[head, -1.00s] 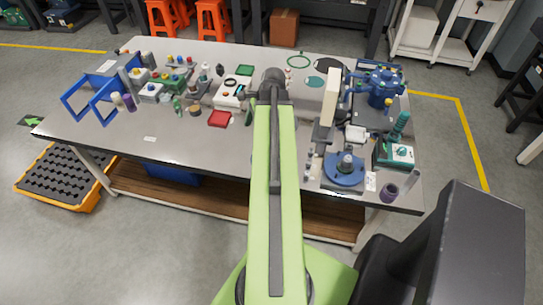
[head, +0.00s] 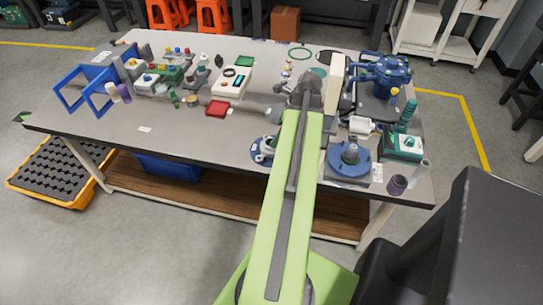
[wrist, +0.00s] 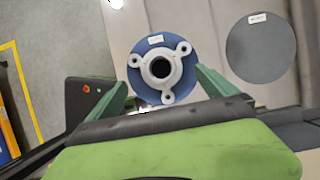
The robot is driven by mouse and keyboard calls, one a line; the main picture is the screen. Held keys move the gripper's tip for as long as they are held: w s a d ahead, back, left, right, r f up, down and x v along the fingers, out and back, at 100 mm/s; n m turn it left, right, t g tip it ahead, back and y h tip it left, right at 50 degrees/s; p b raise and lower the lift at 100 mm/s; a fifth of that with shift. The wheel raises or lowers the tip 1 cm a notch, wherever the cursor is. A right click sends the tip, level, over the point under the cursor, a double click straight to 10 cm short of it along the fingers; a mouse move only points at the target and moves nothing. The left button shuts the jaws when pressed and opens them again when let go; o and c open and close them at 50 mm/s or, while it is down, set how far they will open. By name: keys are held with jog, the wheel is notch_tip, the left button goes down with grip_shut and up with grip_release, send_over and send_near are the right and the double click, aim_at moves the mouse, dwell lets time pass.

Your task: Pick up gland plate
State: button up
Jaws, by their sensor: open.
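The likely gland plate is a white part (wrist: 161,68) with a round centre hole and three eared lobes. It sits on a round blue base (wrist: 150,44) with a small label in the wrist view. In the head view the blue base (head: 257,153) is on the bench just left of my arm, partly covered. My gripper (wrist: 160,78) is open, with one green finger on either side of the white part in the wrist view. I see no contact, and the height gap cannot be told. In the head view my arm hides most of the gripper.
A dark grey disc (wrist: 262,48) with a label lies right of the base in the wrist view. A blue flanged fixture (head: 348,163) and a green-topped unit (head: 402,146) stand at the right. The front-left bench top (head: 190,145) is mostly clear.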

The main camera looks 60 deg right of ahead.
jog(key=b+x, duration=0.1)
jog(key=x, duration=0.2)
jog(key=shift+f, duration=0.1)
jog(key=b+x, duration=0.5)
jog(key=shift+s+d+f, duration=0.1)
jog(key=c, duration=1.7)
